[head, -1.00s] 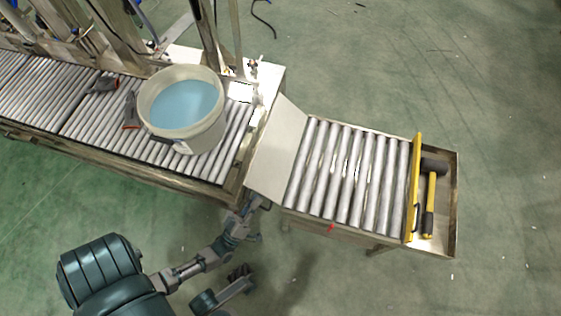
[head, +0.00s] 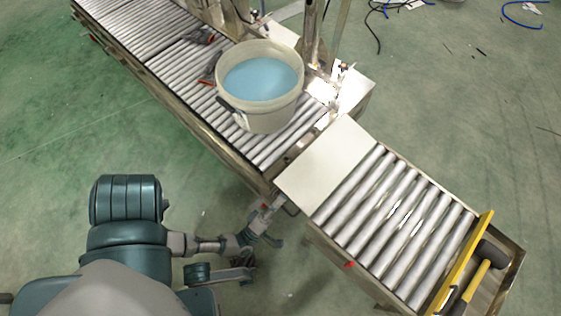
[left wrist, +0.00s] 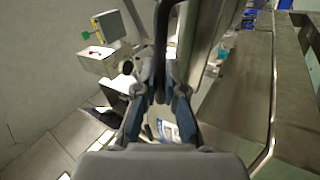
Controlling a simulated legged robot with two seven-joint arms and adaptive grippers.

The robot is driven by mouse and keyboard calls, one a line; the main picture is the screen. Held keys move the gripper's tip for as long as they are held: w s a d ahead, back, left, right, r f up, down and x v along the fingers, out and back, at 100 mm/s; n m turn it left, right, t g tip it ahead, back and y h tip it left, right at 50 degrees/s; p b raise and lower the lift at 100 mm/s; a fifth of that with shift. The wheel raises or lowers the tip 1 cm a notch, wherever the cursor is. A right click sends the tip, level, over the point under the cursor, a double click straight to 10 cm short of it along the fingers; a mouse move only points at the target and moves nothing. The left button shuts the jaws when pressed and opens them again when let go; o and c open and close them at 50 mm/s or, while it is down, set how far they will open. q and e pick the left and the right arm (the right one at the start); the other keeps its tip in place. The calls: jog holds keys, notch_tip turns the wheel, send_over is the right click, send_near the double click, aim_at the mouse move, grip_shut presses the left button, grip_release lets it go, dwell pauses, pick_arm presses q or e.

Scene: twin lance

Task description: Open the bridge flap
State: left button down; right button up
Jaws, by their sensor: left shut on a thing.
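The bridge flap (head: 325,165) is a pale flat plate between the main roller conveyor (head: 175,80) and the short roller section (head: 395,225). It appears to lie across the gap; any slight tilt is hard to tell. My left gripper (head: 270,218) is low beside the flap's near corner, below the conveyor edge. In the left wrist view its two fingers (left wrist: 160,108) close around a dark bar-like handle (left wrist: 161,50). How the handle joins the flap is hidden. My right gripper does not show clearly.
A white bucket of blue liquid (head: 262,85) stands on the conveyor near the flap. A yellow bar (head: 462,265) and a mallet (head: 480,268) are at the short section's far end. A red piece (head: 350,265) sits on its near side. Green floor is open around.

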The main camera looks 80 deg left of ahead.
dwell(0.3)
pick_arm(q)
jog(key=c, duration=1.2)
grip_release()
jog(key=shift+c, duration=0.2)
